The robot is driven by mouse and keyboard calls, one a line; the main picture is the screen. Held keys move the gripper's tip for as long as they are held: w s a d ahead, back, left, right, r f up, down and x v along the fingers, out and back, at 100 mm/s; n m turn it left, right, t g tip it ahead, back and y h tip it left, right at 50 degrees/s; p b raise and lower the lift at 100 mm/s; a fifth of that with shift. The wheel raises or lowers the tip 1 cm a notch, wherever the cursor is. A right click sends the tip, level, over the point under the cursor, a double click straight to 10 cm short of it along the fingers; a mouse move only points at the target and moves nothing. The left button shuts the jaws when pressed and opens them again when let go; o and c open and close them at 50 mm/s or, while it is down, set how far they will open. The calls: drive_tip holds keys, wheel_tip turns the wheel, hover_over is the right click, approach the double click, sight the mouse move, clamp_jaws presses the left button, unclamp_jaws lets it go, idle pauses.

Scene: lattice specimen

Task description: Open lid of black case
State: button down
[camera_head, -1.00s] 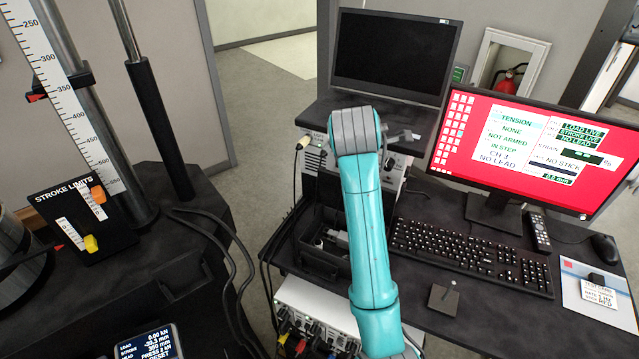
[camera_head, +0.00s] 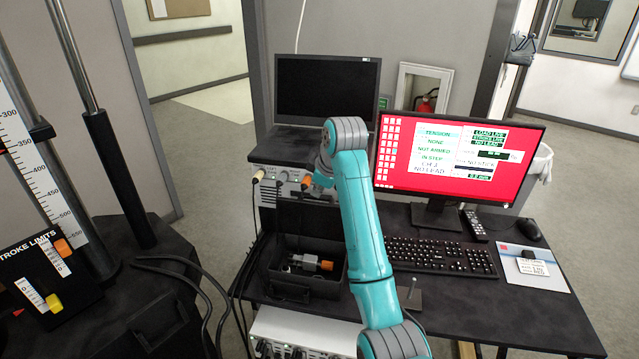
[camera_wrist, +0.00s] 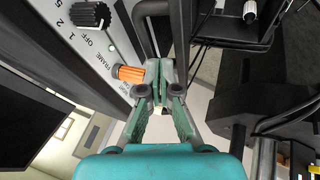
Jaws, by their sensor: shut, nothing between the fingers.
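The black case (camera_head: 347,272) sits on the left part of the black desk, left of my arm. Its lid (camera_head: 305,218) is raised at the back, and the inside is visible. A grey piece with an orange end (camera_head: 310,263) lies in the case. My gripper (camera_head: 318,183) is above and behind the case, in front of the grey instrument panel, partly hidden by my teal arm. In the wrist view its fingers (camera_wrist: 165,72) are closed together and empty, close to an orange knob on the panel. I cannot tell whether they touch it.
The instrument (camera_head: 275,176) with the orange knob (camera_wrist: 131,74) stands behind the case, under a dark monitor (camera_head: 328,92). A red-screen monitor (camera_head: 455,160), keyboard (camera_head: 440,257) and mouse (camera_head: 529,230) are to the right. Cables (camera_head: 205,290) hang left of the desk, beside the testing machine.

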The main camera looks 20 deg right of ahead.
drive_tip(key=shift+x, duration=2)
drive_tip(key=shift+w, duration=0.1)
drive_tip(key=w+d, duration=0.2)
drive_tip(key=w, duration=0.1)
drive_tip(key=shift+w+f, duration=0.2)
drive_tip(key=shift+w, duration=0.05)
drive_tip(key=shift+r, duration=0.15)
